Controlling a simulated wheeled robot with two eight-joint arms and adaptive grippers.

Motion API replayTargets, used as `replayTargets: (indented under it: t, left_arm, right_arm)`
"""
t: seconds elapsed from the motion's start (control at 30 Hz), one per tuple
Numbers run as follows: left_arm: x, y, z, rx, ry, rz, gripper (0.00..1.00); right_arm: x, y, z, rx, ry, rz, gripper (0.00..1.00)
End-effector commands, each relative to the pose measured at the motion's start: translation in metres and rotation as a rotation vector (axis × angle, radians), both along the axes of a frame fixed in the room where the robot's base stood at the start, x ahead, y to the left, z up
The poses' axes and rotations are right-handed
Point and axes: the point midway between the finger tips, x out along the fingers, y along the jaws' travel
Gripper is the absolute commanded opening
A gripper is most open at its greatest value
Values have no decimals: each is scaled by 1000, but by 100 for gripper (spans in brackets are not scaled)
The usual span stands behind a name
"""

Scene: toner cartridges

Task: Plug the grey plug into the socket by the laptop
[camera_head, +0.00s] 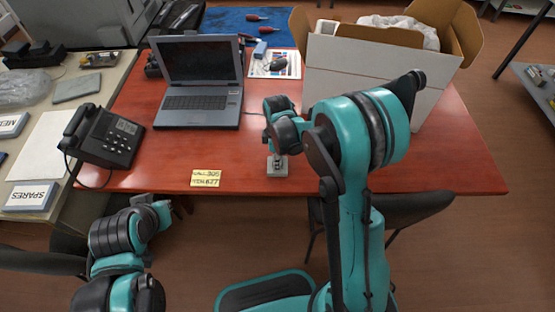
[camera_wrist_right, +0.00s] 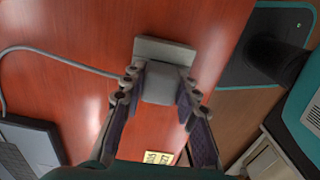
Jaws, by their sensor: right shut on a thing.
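My right gripper (camera_head: 278,155) is over the red table near its front edge, right of the laptop (camera_head: 205,80). In the right wrist view, its fingers (camera_wrist_right: 160,100) are closed on both sides of a grey block, the grey plug (camera_wrist_right: 160,84). A wider pale grey piece (camera_wrist_right: 165,50), which looks like the socket, lies right behind the plug; it also shows under the gripper in the head view (camera_head: 277,172). I cannot tell whether plug and socket are joined. A grey cable runs in from the left. My left gripper (camera_head: 160,208) is in front of the table, its fingers unclear.
A black phone (camera_head: 110,138) stands left of the laptop. A yellow note (camera_head: 206,178) lies at the front edge. A large open white box (camera_head: 370,75) stands at the back right, behind my right arm. The table's front right is clear.

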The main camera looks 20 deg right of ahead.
Motion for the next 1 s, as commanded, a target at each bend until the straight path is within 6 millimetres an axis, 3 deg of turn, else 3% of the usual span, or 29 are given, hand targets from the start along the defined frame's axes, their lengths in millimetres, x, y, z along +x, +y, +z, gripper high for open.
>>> replayTargets:
  t: [0.53, 0.7, 1.0]
  left_arm:
    - [0, 0, -9, 0, 0, 0, 0]
    - [0, 0, -10, 0, 0, 0, 0]
    - [0, 0, -11, 0, 0, 0, 0]
  right_arm:
    - [-2, 1, -12, 1, 4, 0, 7]
    - [-2, 1, -13, 3, 5, 1, 0]
    - [-1, 2, -14, 4, 5, 1, 0]
